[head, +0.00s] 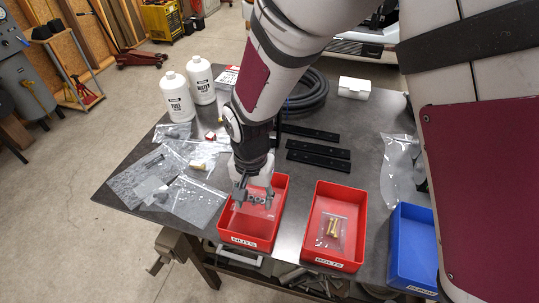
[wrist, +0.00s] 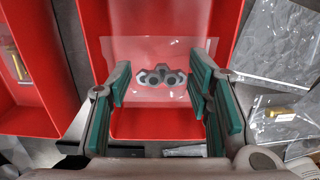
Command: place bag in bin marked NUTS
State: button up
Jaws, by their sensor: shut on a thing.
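The clear bag (wrist: 140,92) holds a few dark metal nuts and lies between my fingertips in the wrist view. My gripper (wrist: 161,88) is shut on the bag, one green-padded finger at each side. In the head view my gripper (head: 253,196) points down over the red bin marked NUTS (head: 262,239), the left of two red bins. The bag (head: 259,210) shows faintly there, within the bin's outline. The bin's red wall and floor (wrist: 160,124) show around and through the bag in the wrist view. I cannot tell how high the bag is above the floor.
A red BOLTS bin (head: 318,261) with a bag of brass parts (head: 332,230) stands to the right, then a blue bin (head: 412,252). Several clear bags (head: 195,200) lie on the left of the dark table. White bottles (head: 176,95), black strips (head: 318,150) and a coiled hose (head: 312,92) stand behind.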

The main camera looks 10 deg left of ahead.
aim_at(255, 209)
jog(key=shift+f, duration=2.5)
jog(key=shift+f, duration=0.15)
jog(key=o, duration=1.1)
jog(key=shift+o, duration=0.2)
